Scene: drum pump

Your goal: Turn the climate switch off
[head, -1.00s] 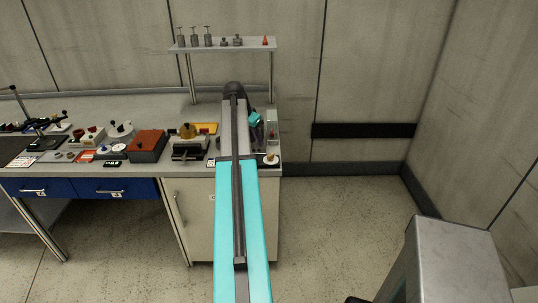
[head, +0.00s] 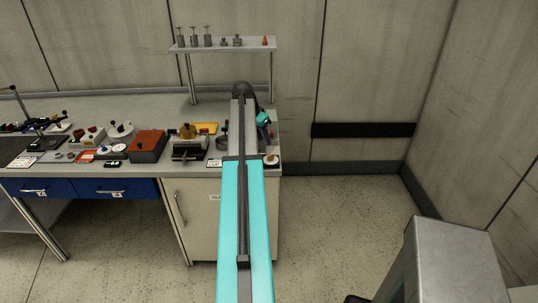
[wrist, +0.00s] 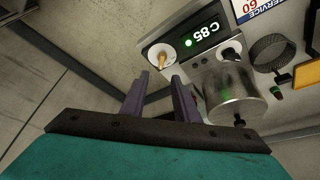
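The climate switch (wrist: 163,57) is a white round dial with a tan lever, beside a black display with green characters (wrist: 196,42) in the wrist view. In the head view the dial (head: 271,160) sits at the bench's right front corner. My gripper (wrist: 161,78) is open and empty, its two dark fingers apart. In the wrist view the fingertips appear just below the dial, with the lever above the gap between them. I cannot tell how far off they are. In the head view my arm hides much of this corner, and the fingers are not clear.
A shiny metal vessel (wrist: 230,92) stands close to the right finger in the wrist view, with a dark ring (wrist: 273,55) beyond. In the head view, a raised shelf (head: 222,44) stands behind, and a red-brown box (head: 148,145) is to the left.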

